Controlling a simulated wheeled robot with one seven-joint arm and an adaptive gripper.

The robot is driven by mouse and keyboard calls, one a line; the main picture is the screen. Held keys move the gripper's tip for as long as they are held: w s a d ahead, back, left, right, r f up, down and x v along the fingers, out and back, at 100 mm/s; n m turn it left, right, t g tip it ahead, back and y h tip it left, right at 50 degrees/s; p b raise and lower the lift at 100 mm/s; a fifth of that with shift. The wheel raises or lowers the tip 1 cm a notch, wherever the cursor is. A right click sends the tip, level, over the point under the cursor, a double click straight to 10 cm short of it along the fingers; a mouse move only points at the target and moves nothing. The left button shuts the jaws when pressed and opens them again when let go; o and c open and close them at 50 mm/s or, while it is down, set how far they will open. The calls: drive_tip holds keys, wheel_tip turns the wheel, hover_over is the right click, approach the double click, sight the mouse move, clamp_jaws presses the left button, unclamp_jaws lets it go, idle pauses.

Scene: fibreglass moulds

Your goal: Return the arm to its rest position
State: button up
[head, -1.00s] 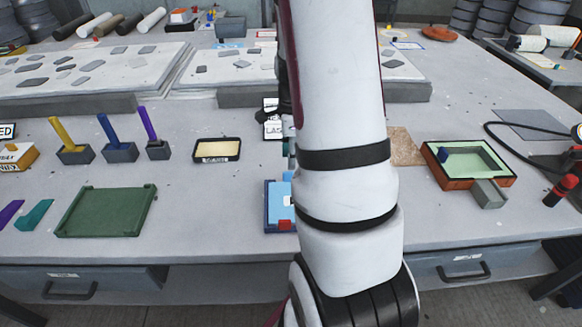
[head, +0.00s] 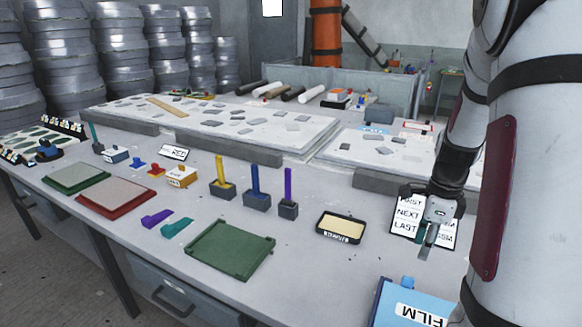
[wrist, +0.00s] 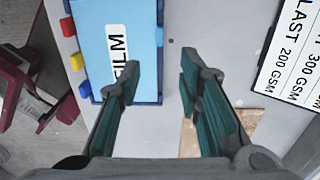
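My arm rises at the right of the head view, white with dark bands. My gripper (head: 430,238) hangs from it, pointing down over a white card with FIRST, NEXT and LAST lines (head: 408,216). In the wrist view my gripper (wrist: 158,85) shows two green-padded fingers spread apart with nothing between them. Below them is bare grey table (wrist: 172,60). The blue FILM box (wrist: 133,30) lies to the left of the fingers and the lettered card (wrist: 296,60) to the right. The fingers look clear of both, though their exact height is hard to tell.
A black tray with a cream inside (head: 340,227) stands left of my gripper. A green tray (head: 230,250), upright coloured handles in grey blocks (head: 255,187) and a red-edged board (head: 117,197) are further left. Low white slabs (head: 220,120) fill the back.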

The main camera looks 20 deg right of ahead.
drive_tip(key=s+a+r+n+t, duration=0.1)
drive_tip(key=a+r+n, duration=0.55)
drive_tip(key=a, duration=0.25)
drive_tip(key=a+r+n+t, duration=0.1)
drive_tip(key=a+r+n, duration=0.4)
drive_tip(key=a+n, duration=0.25)
drive_tip(key=s+a+r+n+t, duration=0.2)
drive_tip(key=s+a+r+n, duration=0.2)
drive_tip(key=s+a+n, duration=0.6)
drive_tip(key=a+n, duration=0.1)
drive_tip(key=n, duration=0.2)
drive_tip(key=shift+s+a+n, duration=0.25)
drive_tip(key=shift+a+n, duration=0.05)
drive_tip(key=shift+a, duration=0.05)
